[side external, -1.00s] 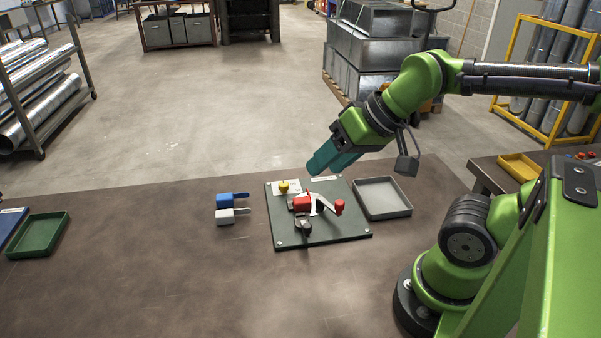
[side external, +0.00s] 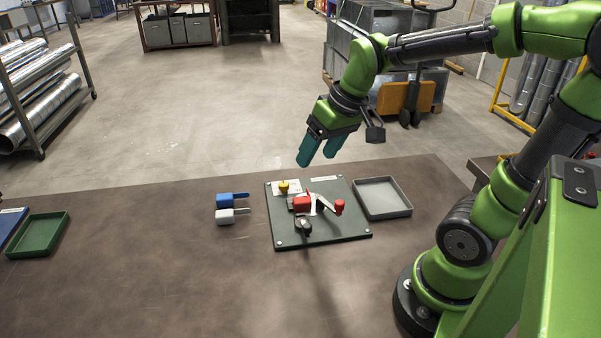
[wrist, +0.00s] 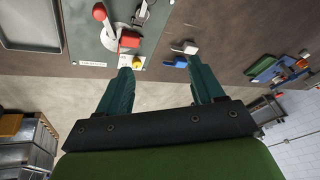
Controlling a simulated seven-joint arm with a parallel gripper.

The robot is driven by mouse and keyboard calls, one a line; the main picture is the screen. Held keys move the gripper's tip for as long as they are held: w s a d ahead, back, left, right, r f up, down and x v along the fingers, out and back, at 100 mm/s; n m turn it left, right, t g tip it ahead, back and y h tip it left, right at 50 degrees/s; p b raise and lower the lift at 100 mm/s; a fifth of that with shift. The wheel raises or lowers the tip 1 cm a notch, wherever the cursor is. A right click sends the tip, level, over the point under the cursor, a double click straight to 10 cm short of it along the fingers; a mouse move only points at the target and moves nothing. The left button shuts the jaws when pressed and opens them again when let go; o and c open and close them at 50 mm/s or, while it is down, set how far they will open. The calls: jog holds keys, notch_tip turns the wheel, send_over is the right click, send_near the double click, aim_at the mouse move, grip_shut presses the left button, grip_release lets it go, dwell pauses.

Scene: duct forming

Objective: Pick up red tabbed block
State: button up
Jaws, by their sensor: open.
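The red tabbed block (side external: 301,203) sits on the dark green fixture plate (side external: 340,229), beside a clamp with a red-knobbed lever (side external: 339,206). In the wrist view the red block (wrist: 130,39) shows just beyond the left fingertip, with part of the clamp next to it. My gripper (side external: 317,155) is open and empty, above and behind the plate, its teal fingers pointing down. In the wrist view my gripper (wrist: 164,72) has its two fingers well apart, with nothing between them.
A blue tabbed block (side external: 231,199) and a white tabbed block (side external: 226,217) lie left of the plate. A yellow knob (side external: 284,186) is on the plate's back left. A grey tray (side external: 404,211) sits to the right, a green tray (side external: 65,236) far left. The front table is clear.

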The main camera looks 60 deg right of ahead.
jog(key=w+d+f+n+g, duration=0.2)
jog(key=w+d+f+n, duration=0.1)
jog(key=w+d+n, duration=0.3)
jog(key=n+g, duration=0.1)
jog(key=n, duration=0.7)
send_over(304, 199)
jog(key=s, duration=0.1)
jog(key=f, duration=1)
jog(key=shift+d+f, duration=0.3)
jog(key=shift+f, duration=0.05)
jog(key=shift+w+a+f, duration=0.1)
jog(key=shift+w+f, duration=0.1)
jog(key=shift+f, duration=1.2)
jog(key=shift+w+a+f, duration=0.1)
jog(key=shift+w+f, duration=0.1)
jog(key=shift+f, duration=1.15)
jog(key=c, duration=1.2)
jog(key=shift+w, duration=0.1)
grip_shut()
jog(key=shift+r, duration=0.15)
